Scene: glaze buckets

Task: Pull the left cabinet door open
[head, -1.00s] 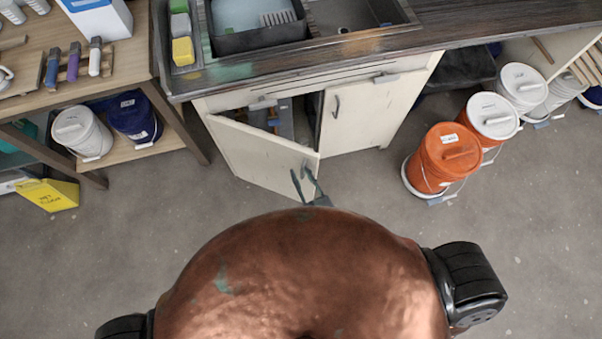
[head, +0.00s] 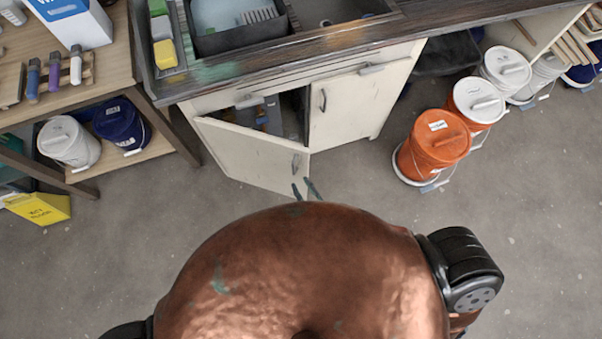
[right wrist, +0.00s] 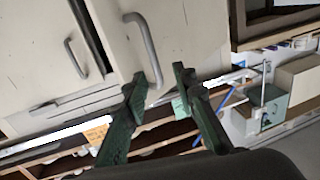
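The left cabinet door (head: 250,157) is a cream panel standing partly open, swung out toward me, with a dark gap behind its top edge. Its grey bar handle (head: 296,161) is near the free edge; in the right wrist view the handle (right wrist: 146,48) hangs close above the fingers. My right gripper (head: 305,188) is open with its dark green fingers just below the handle. In the right wrist view the gripper (right wrist: 159,72) shows spread fingertips on both sides of the handle's end, holding nothing. My left gripper is out of view.
The right cabinet door (head: 358,106) is shut. An orange bucket (head: 437,142) stands on the floor to the right with more buckets behind. A wooden shelf unit (head: 170,160) and a yellow box (head: 40,208) are at left. Floor before the cabinet is clear.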

